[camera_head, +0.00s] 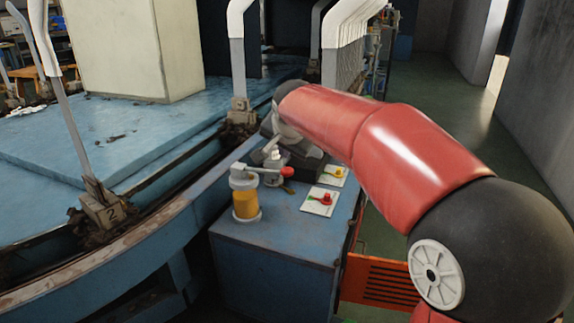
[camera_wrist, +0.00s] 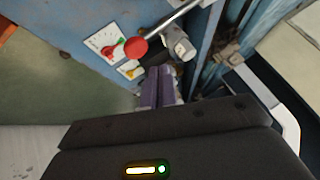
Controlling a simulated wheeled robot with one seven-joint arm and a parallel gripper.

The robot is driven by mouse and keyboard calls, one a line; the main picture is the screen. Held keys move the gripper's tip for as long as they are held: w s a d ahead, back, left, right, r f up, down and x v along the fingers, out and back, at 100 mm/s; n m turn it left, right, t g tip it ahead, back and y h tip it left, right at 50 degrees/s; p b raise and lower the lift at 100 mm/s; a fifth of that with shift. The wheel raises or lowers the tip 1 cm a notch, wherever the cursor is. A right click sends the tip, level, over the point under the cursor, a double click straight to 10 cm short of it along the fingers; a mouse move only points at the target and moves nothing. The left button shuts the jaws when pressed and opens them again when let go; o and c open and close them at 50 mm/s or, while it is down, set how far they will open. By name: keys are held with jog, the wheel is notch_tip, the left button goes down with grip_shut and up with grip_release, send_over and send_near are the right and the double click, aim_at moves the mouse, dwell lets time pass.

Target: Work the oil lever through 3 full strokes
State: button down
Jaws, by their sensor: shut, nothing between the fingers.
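The oil lever shows in the head view as a pale rod ending in a red ball knob (camera_head: 287,172). It lies roughly level above an oiler with a clear, amber-filled reservoir (camera_head: 246,203). In the wrist view the red knob (camera_wrist: 135,47) and its metal rod (camera_wrist: 178,17) cross the top of the picture. My gripper (camera_wrist: 158,72) is shut and empty, its purple-grey fingers close together below and right of the knob in that view. They look apart from the knob. In the head view my gripper's dark body is beside the lever, and its fingertips are hard to make out.
Two white plates with small coloured handles, a nearer one (camera_head: 320,201) and a farther one (camera_head: 335,174), lie on the blue cabinet (camera_head: 280,230) right of the lever. A blue machine with upright posts stands left. The green floor (camera_head: 430,100) is clear behind my arm.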

jog(key=r+p, duration=0.1)
jog(key=r, duration=0.1)
jog(key=r+p, duration=0.1)
jog(key=r, duration=0.1)
jog(key=shift+w+a+p, duration=0.1)
jog(key=shift+a+p, duration=0.15)
jog(key=shift+p, duration=0.1)
